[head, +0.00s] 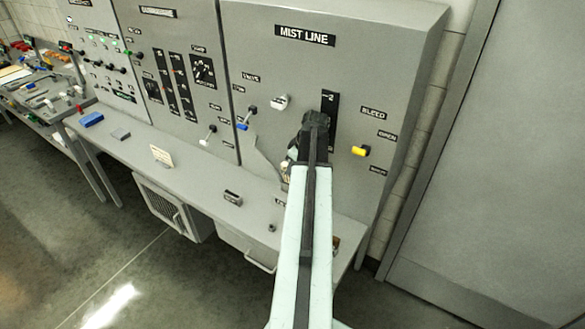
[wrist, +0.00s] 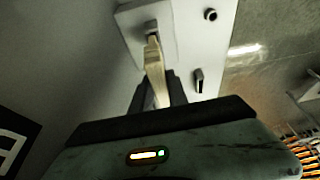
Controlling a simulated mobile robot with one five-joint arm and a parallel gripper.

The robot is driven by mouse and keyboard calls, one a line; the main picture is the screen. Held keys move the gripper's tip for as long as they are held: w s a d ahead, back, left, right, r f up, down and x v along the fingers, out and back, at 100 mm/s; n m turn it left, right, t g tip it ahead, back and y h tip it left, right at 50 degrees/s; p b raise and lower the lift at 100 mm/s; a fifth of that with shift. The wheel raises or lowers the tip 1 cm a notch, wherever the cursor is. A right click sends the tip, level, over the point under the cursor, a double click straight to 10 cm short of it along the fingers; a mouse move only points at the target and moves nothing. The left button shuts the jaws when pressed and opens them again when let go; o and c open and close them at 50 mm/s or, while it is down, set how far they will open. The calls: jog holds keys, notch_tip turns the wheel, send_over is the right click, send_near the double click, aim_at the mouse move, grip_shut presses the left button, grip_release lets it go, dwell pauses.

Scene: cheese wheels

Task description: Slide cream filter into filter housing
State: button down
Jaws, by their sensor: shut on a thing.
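The cream filter (wrist: 155,68) is a narrow cream strip between the dark fingers of my gripper (wrist: 158,86) in the wrist view. My gripper is shut on it. The filter's far end meets the dark slot of a pale grey block, which looks like the filter housing (wrist: 131,18). I cannot tell how deep the end sits in the slot. In the head view my arm covers most of this spot, and only a small cream patch shows left of the arm, in front of the MIST LINE panel (head: 330,75).
A yellow lever (head: 361,151) and a white lever (head: 280,102) stick out from the panel near my arm.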

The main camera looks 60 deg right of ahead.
jog(key=shift+f+b, duration=2.4)
jog(key=shift+f, duration=0.1)
jog(key=c, duration=1.2)
grip_release()
jog(key=shift+r, duration=0.1)
jog(key=p+v, duration=0.7)
jog(key=v, duration=0.1)
jog(key=shift+w+a+p, duration=0.1)
jog(key=shift+p, duration=0.2)
